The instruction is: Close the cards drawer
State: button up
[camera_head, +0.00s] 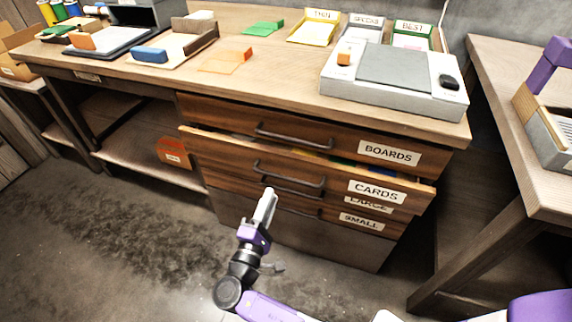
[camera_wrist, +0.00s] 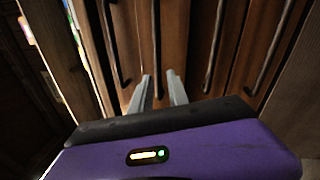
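The cards drawer (camera_head: 376,191), with a CARDS label and a dark bar handle (camera_head: 289,175), stands pulled out from the wooden desk. Coloured contents show through the gap above its front. My gripper (camera_head: 269,194) is in front of the drawers, just below the cards handle in the head view; contact cannot be told. In the wrist view my gripper (camera_wrist: 159,76) has its two pale fingers apart, pointing at the drawer fronts, with nothing clearly held. A dark handle (camera_wrist: 157,45) lines up with the gap between the fingers; which drawer it belongs to is unclear.
The boards drawer (camera_head: 389,152) above looks shut. The small drawer (camera_head: 361,220) and a large-labelled drawer lie below, partly hidden by the cards drawer. Trays and a grey-topped device (camera_head: 394,68) stand on the desk. A side table (camera_head: 507,190) is at right. Open floor lies at left.

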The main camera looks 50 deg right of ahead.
aim_at(282, 177)
jog(key=shift+w+d+r+m+b, duration=0.1)
jog(key=shift+w+d+r+m, duration=0.3)
jog(key=shift+d, duration=0.9)
jog(key=shift+w+d+r+m+b, duration=0.15)
jog(key=shift+d+m, duration=0.4)
jog(key=shift+d, duration=0.75)
jog(key=shift+w+d+r+m+b, duration=0.1)
jog(key=shift+w+d+r+m, duration=0.3)
jog(key=shift+d, duration=0.9)
grip_shut()
jog(key=shift+f, duration=0.1)
